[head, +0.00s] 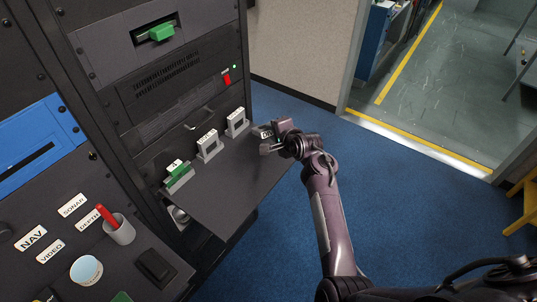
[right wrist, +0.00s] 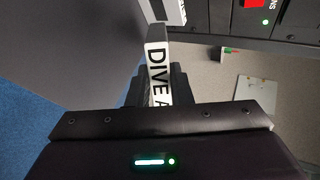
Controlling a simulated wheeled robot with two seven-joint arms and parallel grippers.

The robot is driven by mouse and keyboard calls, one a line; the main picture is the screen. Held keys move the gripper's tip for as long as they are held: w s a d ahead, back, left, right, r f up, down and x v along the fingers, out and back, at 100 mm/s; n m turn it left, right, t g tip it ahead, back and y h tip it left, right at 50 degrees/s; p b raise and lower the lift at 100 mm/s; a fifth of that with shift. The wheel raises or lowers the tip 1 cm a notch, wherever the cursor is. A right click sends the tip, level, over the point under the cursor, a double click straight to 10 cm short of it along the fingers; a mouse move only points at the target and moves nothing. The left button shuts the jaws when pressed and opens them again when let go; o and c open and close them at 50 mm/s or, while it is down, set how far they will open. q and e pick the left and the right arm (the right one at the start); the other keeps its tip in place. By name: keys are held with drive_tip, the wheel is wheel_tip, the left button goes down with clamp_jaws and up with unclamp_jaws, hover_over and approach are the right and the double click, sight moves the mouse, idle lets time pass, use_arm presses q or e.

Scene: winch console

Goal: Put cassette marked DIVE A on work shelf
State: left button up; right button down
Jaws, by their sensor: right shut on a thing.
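The cassette marked DIVE A (right wrist: 157,75) is between the jaws of my right gripper (head: 277,141). Its white label with black letters faces the camera in the right wrist view. In the head view the cassette (head: 265,131) shows small at the far right corner of the dark work shelf (head: 232,178), partly hidden by the gripper. I cannot tell whether it touches the shelf or hangs just above it. My right gripper is shut on it. My left gripper is not in view.
Two grey-white cassettes (head: 208,146) (head: 236,122) and a green one (head: 178,176) stand along the shelf's back. Another green cassette (head: 158,32) sits in a rack slot. The shelf's front is clear.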

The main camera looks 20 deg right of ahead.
wheel_tip(320, 180, down, 7)
drive_tip(key=b, duration=0.6)
drive_tip(key=shift+f, duration=0.15)
drive_tip(key=shift+f+b, duration=0.5)
drive_tip(key=shift+f, duration=0.45)
drive_tip(key=c, duration=1.5)
unclamp_jaws()
